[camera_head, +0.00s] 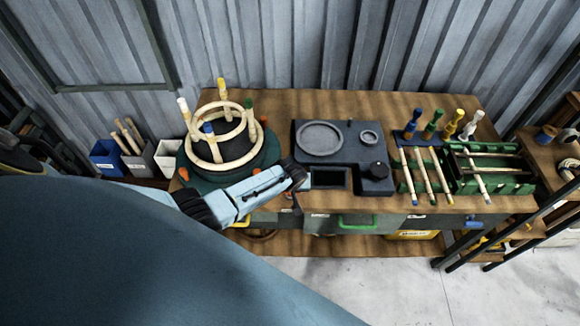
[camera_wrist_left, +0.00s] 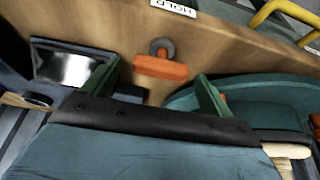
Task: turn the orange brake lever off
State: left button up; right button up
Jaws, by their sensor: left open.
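The orange brake lever (camera_wrist_left: 160,67) is a short bar on a round grey pivot, set on the wooden bench beside a "HOLD" label (camera_wrist_left: 172,8). It lies crosswise in the left wrist view. In the head view a small orange patch below my left gripper may be the lever, mostly hidden. My left gripper (camera_wrist_left: 158,72) is open, its two green fingers well apart. The lever appears between the fingertips in the wrist view, with no clear contact. In the head view my left gripper (camera_head: 295,178) hangs over the bench's front. My right gripper is not in view.
The green turntable (camera_wrist_left: 240,95) with upright pegs and wooden rings (camera_head: 220,150) is close to my left gripper. A dark heater-like unit (camera_head: 340,145) stands to the right. Drawer handles, one green (camera_head: 357,221), line the bench front. Racks with rods stand further right.

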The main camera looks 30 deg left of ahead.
pick_arm(q)
jog(key=shift+s+d+r, duration=0.15)
jog(key=shift+s+r, duration=0.05)
jog(key=shift+r, duration=0.35)
jog(key=v, duration=1.2)
jog(key=s+f+m+g+h+b, duration=0.15)
jog(key=s+f+b, duration=0.45)
jog(key=f, duration=0.9)
jog(key=s+f+m+b, duration=0.35)
jog(key=s+f, duration=0.45)
jog(key=f, duration=0.7)
jog(key=s+f+m+b, duration=0.2)
jog(key=s+f+b, duration=0.2)
jog(key=s+f, duration=0.5)
jog(key=s+d+f+m+g+b, duration=0.1)
jog(key=s+f+b, duration=0.3)
jog(key=s+f, duration=0.6)
jog(key=s+h, duration=0.1)
jog(key=s, duration=0.6)
jog(key=shift+d+m, duration=0.25)
jog(key=shift+m, duration=0.15)
jog(key=shift+f, duration=0.1)
jog(key=shift+c, duration=0.3)
